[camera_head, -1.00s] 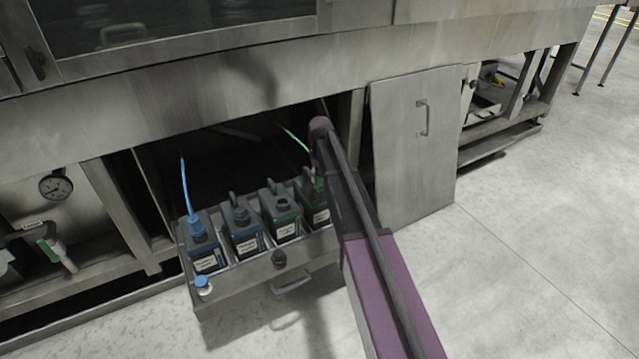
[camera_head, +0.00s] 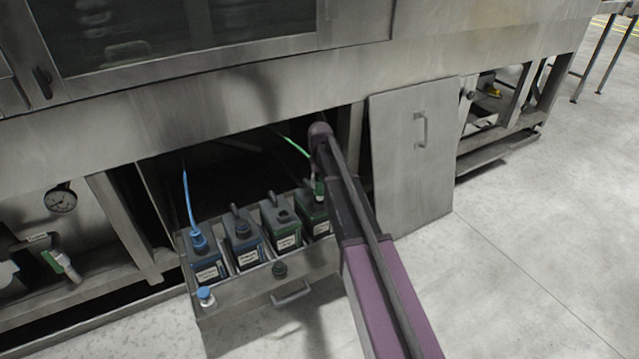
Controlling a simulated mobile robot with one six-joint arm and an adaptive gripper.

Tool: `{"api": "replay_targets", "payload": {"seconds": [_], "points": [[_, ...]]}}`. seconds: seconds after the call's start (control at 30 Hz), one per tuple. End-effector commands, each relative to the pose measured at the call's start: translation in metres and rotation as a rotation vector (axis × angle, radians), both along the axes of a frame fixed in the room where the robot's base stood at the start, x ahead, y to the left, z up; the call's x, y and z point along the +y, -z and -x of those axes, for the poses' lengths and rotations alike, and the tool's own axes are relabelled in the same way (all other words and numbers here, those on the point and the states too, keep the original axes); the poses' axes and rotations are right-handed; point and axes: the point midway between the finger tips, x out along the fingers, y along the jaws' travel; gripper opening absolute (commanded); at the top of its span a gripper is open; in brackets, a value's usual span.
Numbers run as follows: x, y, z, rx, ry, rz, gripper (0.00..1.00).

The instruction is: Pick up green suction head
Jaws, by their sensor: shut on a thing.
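The green suction head (camera_head: 319,188) is a small green piece at the upper end of the rightmost green-labelled canister (camera_head: 312,212), close against the left side of my arm. A thin green hose (camera_head: 290,144) runs to it from the dark cabinet. My gripper (camera_head: 319,174) is at the end of my purple and dark arm and is mostly hidden behind it. Only a dark sliver shows just above the green head, where it is shut on the head. Whether the head's lower end is clear of the canister cannot be told.
The pulled-out metal drawer (camera_head: 240,298) also holds another green-labelled canister (camera_head: 281,222) and two blue-labelled ones, the left with a blue suction head (camera_head: 198,240) and hose. The open cabinet door (camera_head: 415,165) stands close right of my arm. A steel beam overhangs the drawer. The floor in front is clear.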

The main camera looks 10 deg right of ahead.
Motion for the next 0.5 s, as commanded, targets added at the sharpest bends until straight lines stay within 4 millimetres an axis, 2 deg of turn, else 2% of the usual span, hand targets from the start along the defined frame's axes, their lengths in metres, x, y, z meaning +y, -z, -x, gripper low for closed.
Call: {"api": "replay_targets", "payload": {"seconds": [0.03, 0.1, 0.5], "points": [[0.001, -0.008, 0.005, 0.0, 0.0, 0.0, 0.0], [0.004, -0.006, 0.026, 0.0, -0.001, 0.0, 0.0], [0.019, -0.014, 0.114, 0.0, 0.0, 0.0, 0.0]]}}
